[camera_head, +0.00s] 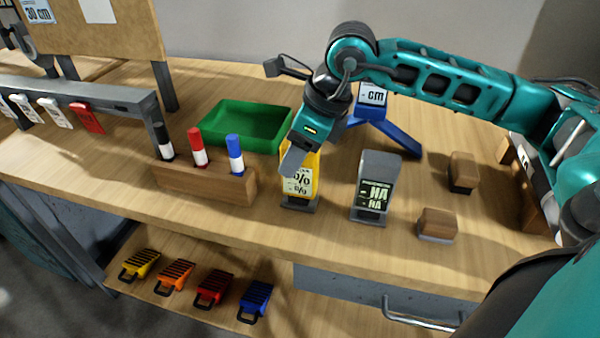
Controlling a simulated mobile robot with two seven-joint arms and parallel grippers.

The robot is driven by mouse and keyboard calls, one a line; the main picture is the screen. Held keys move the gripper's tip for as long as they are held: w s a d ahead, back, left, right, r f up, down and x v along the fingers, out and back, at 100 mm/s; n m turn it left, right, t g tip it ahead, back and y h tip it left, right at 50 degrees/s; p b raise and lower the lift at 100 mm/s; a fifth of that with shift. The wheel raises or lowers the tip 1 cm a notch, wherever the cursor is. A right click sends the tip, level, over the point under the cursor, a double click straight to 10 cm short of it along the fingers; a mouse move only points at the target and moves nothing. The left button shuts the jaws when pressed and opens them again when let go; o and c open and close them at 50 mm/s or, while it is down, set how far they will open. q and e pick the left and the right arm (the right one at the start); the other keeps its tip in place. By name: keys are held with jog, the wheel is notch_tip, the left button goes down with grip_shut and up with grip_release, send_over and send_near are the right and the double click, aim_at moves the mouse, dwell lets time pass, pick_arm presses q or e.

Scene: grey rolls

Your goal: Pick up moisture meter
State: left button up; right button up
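The moisture meter appears to be the yellow device (299,182) with a pale "%" display, standing upright on the table in the head view. My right gripper (294,158) points down at its upper left part, and the gripper's grey finger covers part of the meter's top. I cannot tell whether the fingers touch it or are around it, or how far apart they are. My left gripper is not in view.
A grey device (377,185) marked "HA" stands just right of the meter. A wooden block with markers (207,183) is at its left, a green tray (240,125) behind. A blue stand (393,135) and wooden-topped blocks (437,223) are further right.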

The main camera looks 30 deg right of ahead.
grip_shut()
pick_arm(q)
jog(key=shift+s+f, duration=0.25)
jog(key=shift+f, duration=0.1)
pick_arm(e)
jog(key=shift+r, duration=0.1)
jog(key=shift+r, duration=0.55)
pick_arm(q)
jog(key=p, duration=0.2)
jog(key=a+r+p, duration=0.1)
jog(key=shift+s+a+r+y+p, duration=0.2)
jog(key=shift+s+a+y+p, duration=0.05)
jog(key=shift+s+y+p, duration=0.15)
pick_arm(e)
notch_tip(320, 180, up, 19)
jog(key=shift+f, duration=0.15)
